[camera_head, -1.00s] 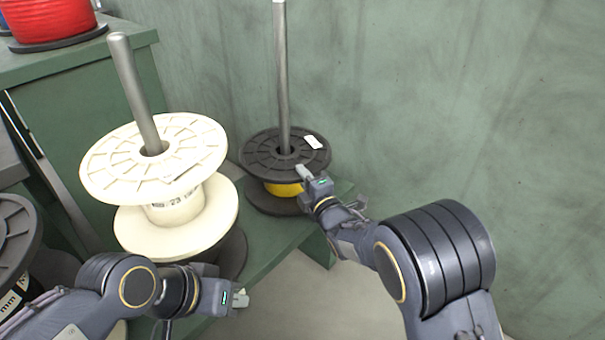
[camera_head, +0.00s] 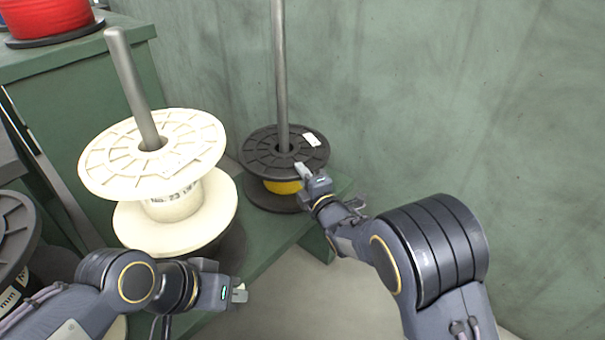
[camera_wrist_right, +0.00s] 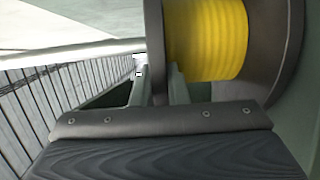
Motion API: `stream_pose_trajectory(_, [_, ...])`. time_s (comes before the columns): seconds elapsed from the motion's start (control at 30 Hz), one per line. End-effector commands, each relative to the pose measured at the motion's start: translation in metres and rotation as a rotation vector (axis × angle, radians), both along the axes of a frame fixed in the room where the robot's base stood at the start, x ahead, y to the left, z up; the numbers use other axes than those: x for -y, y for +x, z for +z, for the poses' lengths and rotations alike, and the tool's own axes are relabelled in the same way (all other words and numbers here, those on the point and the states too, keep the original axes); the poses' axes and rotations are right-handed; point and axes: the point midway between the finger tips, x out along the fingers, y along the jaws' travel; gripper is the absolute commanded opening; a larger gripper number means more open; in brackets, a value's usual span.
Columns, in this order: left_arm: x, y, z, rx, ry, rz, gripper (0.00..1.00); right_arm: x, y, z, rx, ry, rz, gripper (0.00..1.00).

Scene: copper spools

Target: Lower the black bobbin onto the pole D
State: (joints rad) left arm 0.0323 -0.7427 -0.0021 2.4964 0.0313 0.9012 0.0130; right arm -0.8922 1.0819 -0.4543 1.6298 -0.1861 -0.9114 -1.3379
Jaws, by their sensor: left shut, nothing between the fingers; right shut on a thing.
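The black bobbin (camera_head: 262,157) with yellow winding (camera_head: 283,187) is around a tall grey pole (camera_head: 280,70) at the back of the green bench; no letter shows on the pole. The bobbin is upright, and its lower flange appears low, near the bench top; I cannot tell whether it touches. My right gripper (camera_head: 304,172) is shut on the bobbin's upper flange at its right edge. In the right wrist view, the yellow winding (camera_wrist_right: 205,40) and a dark flange lie close by the fingers (camera_wrist_right: 155,85). My left gripper (camera_head: 240,293) is shut and empty, at lower left, apart from the bobbin.
A white spool (camera_head: 150,225) sits around a second pole (camera_head: 133,85) left of the bobbin. A red spool (camera_head: 48,18) stands on a higher green surface at top left. Another dark spool (camera_head: 15,235) is at the left edge. A green wall (camera_head: 450,100) rises behind.

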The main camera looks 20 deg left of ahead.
Motion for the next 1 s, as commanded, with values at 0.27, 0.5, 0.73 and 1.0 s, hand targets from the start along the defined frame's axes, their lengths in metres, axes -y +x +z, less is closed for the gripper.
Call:
stream_pose_trajectory(0.27, [0.000, 0.000, 0.000, 0.000, 0.000, 0.000, 0.00, -0.001, 0.000, 0.004, 0.007, 0.007, 0.001, 0.39])
stream_pose_trajectory(0.5, [0.000, 0.000, 0.000, 0.000, 0.000, 0.000, 0.00, 0.001, -0.001, -0.004, -0.007, -0.008, -0.001, 0.39])
stream_pose_trajectory(0.73, [0.000, 0.000, 0.009, 0.000, 0.000, 0.000, 0.00, 0.017, -0.017, 0.001, -0.006, -0.004, -0.001, 0.39])
stream_pose_trajectory(1.0, [0.000, 0.000, 0.021, 0.000, 0.000, 0.000, 0.00, 0.046, -0.048, 0.002, 0.001, 0.001, 0.000, 0.39])
